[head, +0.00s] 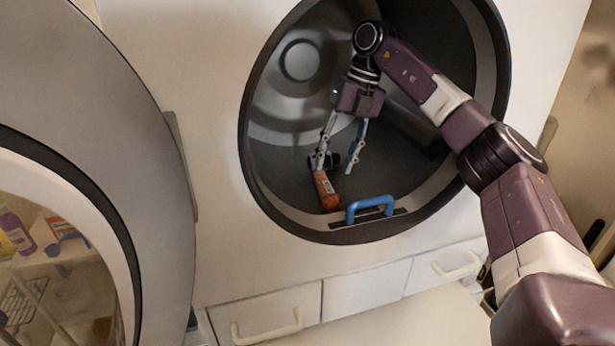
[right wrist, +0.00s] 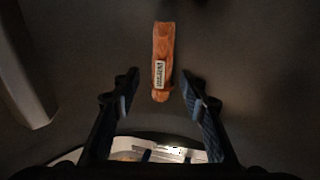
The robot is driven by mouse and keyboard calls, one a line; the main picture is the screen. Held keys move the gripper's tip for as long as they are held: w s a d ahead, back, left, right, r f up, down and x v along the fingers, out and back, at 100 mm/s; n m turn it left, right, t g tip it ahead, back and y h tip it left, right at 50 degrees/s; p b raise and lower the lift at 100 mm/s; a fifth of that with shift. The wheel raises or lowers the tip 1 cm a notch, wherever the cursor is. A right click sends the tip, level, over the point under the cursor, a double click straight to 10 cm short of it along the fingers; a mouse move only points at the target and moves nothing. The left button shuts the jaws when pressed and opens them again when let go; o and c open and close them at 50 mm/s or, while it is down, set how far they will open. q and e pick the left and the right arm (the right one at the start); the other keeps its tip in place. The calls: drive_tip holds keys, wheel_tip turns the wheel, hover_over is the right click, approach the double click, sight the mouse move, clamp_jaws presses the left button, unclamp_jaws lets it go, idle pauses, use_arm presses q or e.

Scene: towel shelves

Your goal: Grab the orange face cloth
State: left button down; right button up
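The orange face cloth (head: 326,189) is a small rolled bundle with a white label. It lies on the floor of a dark round drum, near the front rim. My right gripper (head: 340,167) is inside the drum, pointing down, just above and beside the cloth, with its fingers apart. In the right wrist view the cloth (right wrist: 164,58) lies ahead, between the lines of the two open fingers (right wrist: 160,82) and mostly beyond their tips. No contact with the cloth is visible. My left gripper is not in view.
The drum's round rim (head: 300,222) surrounds my right arm. A blue handle (head: 370,207) stands on the lower rim, right of the cloth. The open round door (head: 150,190) fills the left side. White drawers with handles (head: 268,328) lie below.

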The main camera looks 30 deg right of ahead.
sight(329, 185)
drive_tip(key=shift+s+a+f+p, duration=0.1)
drive_tip(key=shift+s+f+p, duration=0.2)
drive_tip(key=shift+s+f, duration=0.35)
drive_tip(key=shift+w+a+f+p, duration=0.1)
drive_tip(key=shift+w+f+p, duration=0.1)
drive_tip(key=shift+f+p, duration=0.3)
drive_tip(key=shift+w+f+p, duration=0.15)
drive_tip(key=shift+f+p, duration=0.2)
drive_tip(key=shift+f, duration=0.2)
drive_tip(key=x, duration=0.1)
drive_tip(key=p+x, duration=0.1)
drive_tip(key=shift+w+f, duration=0.25)
drive_tip(key=shift+f, duration=0.05)
drive_tip(key=shift+a+f, duration=0.2)
drive_tip(key=shift+f, duration=0.3)
drive_tip(key=c, duration=0.5)
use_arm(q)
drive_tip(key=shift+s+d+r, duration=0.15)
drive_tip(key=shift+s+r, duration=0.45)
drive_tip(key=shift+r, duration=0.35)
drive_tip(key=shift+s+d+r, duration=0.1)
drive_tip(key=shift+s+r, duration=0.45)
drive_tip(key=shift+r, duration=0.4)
use_arm(e)
drive_tip(key=c, duration=0.4)
